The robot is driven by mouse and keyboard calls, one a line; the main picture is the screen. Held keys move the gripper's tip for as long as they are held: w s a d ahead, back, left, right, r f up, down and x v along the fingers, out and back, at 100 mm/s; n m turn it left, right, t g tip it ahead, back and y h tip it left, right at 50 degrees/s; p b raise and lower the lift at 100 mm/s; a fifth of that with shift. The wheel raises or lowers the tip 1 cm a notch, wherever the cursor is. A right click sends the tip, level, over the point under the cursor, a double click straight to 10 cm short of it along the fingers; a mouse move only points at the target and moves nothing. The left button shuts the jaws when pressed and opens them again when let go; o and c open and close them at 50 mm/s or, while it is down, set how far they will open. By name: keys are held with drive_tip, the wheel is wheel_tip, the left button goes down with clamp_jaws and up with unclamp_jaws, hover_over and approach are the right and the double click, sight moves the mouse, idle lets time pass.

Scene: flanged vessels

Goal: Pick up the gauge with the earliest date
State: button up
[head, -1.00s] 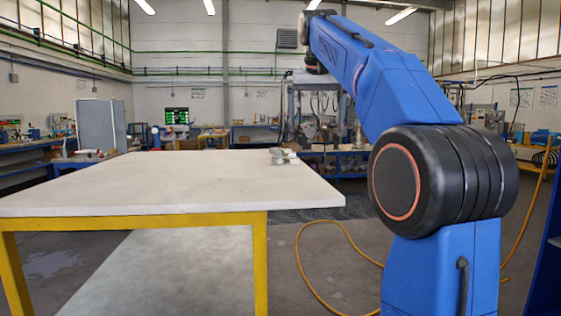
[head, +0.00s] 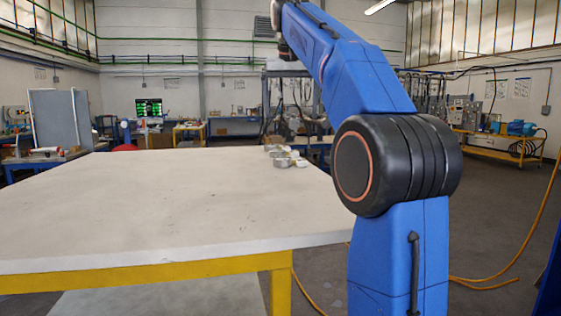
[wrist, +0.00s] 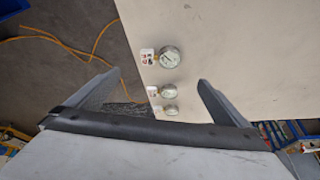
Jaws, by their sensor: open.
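Three round gauges with pale faces lie in a row near the table's edge in the wrist view: a larger-looking gauge (wrist: 171,56), a middle gauge (wrist: 169,90) and a far gauge (wrist: 171,109). Each has a small white tag on its left side, such as the tag (wrist: 147,57) with dark and red marks; the dates are too small to read. In the head view the gauges (head: 281,162) are a small cluster at the table's far right edge. My gripper (wrist: 158,77) is open and empty, its fingers showing on either side of the row, apparently above the table.
The white table (head: 150,205) with a yellow frame is otherwise bare. An orange hose (head: 500,280) lies on the floor to the right, where there is open room. A grey panel (head: 57,120) and workbenches stand farther back.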

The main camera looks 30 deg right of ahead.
sight(290, 158)
drive_tip(key=x, duration=1.7)
drive_tip(key=shift+w+f, duration=0.1)
drive_tip(key=shift+w, duration=0.2)
drive_tip(key=shift+c, duration=0.3)
drive_tip(key=c, duration=0.9)
